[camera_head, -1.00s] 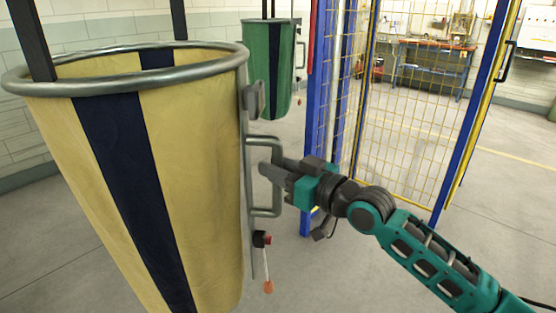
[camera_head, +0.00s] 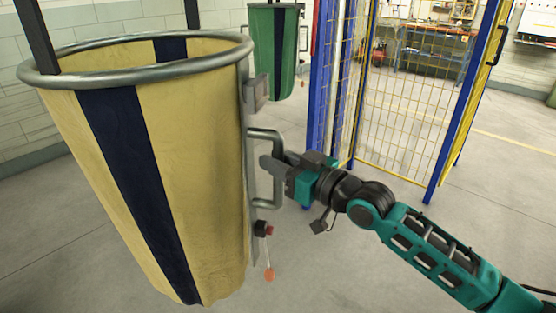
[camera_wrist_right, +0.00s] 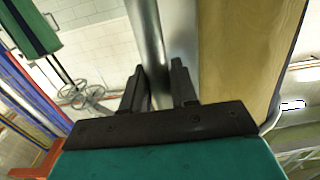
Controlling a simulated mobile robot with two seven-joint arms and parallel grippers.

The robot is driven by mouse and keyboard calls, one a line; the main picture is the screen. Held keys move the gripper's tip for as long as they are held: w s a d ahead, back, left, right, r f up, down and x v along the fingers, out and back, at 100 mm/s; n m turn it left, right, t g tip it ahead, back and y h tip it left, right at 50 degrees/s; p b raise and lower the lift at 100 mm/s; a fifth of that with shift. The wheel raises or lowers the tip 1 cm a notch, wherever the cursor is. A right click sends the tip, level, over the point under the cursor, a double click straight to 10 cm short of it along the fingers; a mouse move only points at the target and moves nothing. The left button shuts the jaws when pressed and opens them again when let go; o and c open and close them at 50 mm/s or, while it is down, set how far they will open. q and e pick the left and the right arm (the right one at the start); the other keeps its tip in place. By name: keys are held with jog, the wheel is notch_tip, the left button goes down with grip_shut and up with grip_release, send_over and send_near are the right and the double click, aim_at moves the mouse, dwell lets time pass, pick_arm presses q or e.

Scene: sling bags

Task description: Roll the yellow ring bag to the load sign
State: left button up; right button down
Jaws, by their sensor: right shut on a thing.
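The yellow ring bag (camera_head: 200,150) hangs large at the left of the head view, with dark blue stripes and a grey metal ring (camera_head: 140,58) around its open top. A metal bracket handle (camera_head: 274,142) stands out from its right side. My right gripper (camera_head: 275,168) is shut on this handle. The right wrist view shows the grey handle bar (camera_wrist_right: 146,40) between the two dark fingers (camera_wrist_right: 158,88), with the yellow fabric (camera_wrist_right: 235,55) close by on the right. No load sign can be made out. My left gripper is not in view.
A green bag (camera_head: 273,50) with a dark stripe hangs behind. A blue-posted fence with yellow mesh (camera_head: 410,110) stands to the right of the bag, beyond my right arm. A workbench (camera_head: 435,50) is farther back. Grey floor (camera_head: 400,270) is open in front.

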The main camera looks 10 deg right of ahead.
jog(key=shift+d, duration=0.1)
jog(key=c, duration=1)
grip_release()
jog(key=shift+d, duration=0.1)
jog(key=shift+s, duration=0.1)
dwell(0.4)
jog(key=shift+b+v, duration=0.35)
jog(key=shift+v, duration=6)
